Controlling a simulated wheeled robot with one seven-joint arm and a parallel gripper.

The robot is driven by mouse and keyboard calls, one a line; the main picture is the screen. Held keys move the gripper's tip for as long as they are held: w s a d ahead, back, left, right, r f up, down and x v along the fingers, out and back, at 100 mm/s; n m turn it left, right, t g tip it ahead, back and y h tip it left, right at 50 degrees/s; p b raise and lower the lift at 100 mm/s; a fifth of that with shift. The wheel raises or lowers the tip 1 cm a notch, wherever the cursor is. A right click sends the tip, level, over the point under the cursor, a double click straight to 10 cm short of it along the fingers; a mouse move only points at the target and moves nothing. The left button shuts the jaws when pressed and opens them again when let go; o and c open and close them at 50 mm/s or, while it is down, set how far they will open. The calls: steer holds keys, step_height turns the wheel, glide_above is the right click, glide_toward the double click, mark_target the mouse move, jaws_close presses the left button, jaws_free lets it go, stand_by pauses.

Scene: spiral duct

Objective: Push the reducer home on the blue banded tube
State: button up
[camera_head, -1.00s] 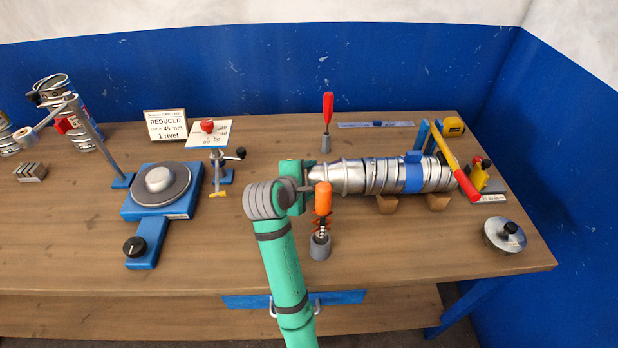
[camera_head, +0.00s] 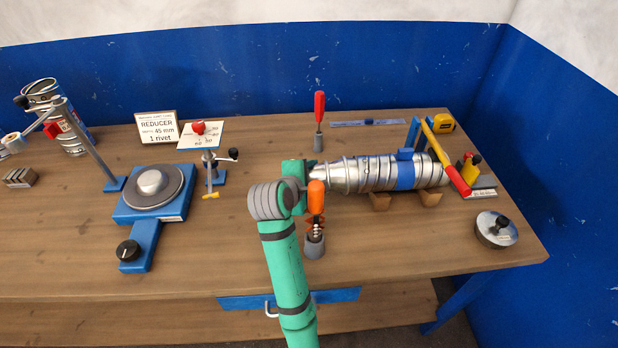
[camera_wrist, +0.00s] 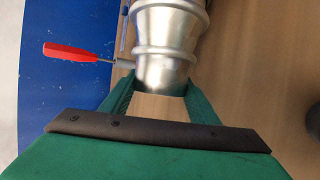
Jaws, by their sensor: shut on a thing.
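The reducer (camera_head: 334,175) is a shiny silver tapered fitting at the left end of the blue banded tube (camera_head: 404,174). The tube is a ribbed silver duct with a blue band, lying level on wooden blocks. The reducer meets the tube in line; how deep it sits is too small to tell. My gripper (camera_head: 305,174) comes from the left and is shut on the reducer's narrow end. In the wrist view the reducer (camera_wrist: 167,42) runs away from me, its narrow end between my green fingers (camera_wrist: 160,97). The fingers partly hide that end.
An orange-handled tool (camera_head: 316,197) in a grey holder stands close in front of my gripper. A red-handled screwdriver (camera_head: 319,110) stands behind. A red-and-yellow lever (camera_head: 446,160) stands at the tube's right end.

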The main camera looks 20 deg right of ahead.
steer(key=shift+d, duration=0.55)
steer(key=shift+s+d, duration=0.15)
steer(key=shift+d, duration=0.15)
steer(key=shift+s+d, duration=0.1)
steer(key=shift+d, duration=0.05)
steer(key=shift+s+d, duration=0.1)
steer(key=shift+d, duration=0.15)
steer(key=o, duration=1.7)
steer(key=shift+a, duration=0.1)
